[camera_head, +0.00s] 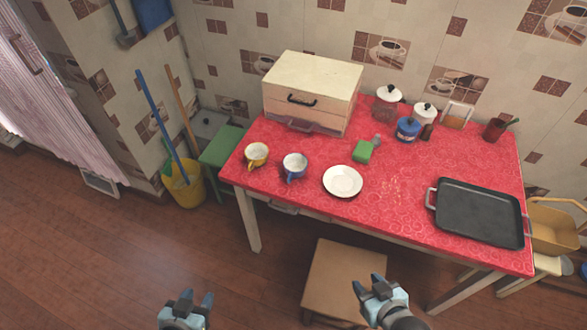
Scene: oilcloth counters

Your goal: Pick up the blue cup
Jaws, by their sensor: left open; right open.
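The blue cup (294,167) stands upright on the red table (390,205), near its front edge. Its inside is pale and its handle points toward me. A yellow cup (257,154) stands to its left, and a white plate (342,181) lies to its right. My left gripper (198,299) is open and empty at the bottom of the view, over the floor and well short of the table. My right gripper (367,284) is open and empty, in front of the table by the stool. Neither gripper touches anything.
A wooden stool (343,277) stands at the table's front. A cream drawer box (311,90), a green object (362,152) and several jars are further back. A black tray (480,212) lies at right. A yellow bucket (186,187) with poles stands left.

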